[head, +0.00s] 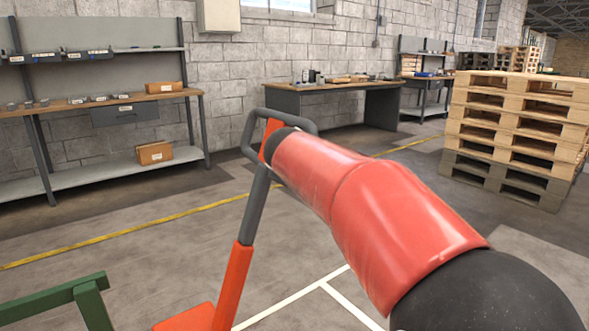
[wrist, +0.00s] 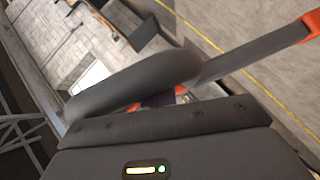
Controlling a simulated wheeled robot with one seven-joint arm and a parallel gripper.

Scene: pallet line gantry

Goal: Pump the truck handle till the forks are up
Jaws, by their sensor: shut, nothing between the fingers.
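The truck handle has a dark grey loop (head: 248,135) at the top of a grey shaft (head: 256,205) with an orange lower part (head: 233,285). The shaft leans slightly right toward its top. An orange piece (head: 186,318) of the truck shows at the bottom edge; the forks are not in view. My red arm reaches to the loop and hides much of my gripper in the head view. In the wrist view the body of my gripper (wrist: 160,138) lies close against the loop's grey bar (wrist: 135,84). My gripper is shut and empty; its fingertips are mostly hidden by the bar.
A green frame (head: 52,300) stands at the lower left, near the truck. A workbench (head: 120,104) with shelves and boxes lines the left wall, and a grey desk (head: 335,100) stands behind. Stacked wooden pallets (head: 520,120) stand at the right. The floor between is clear.

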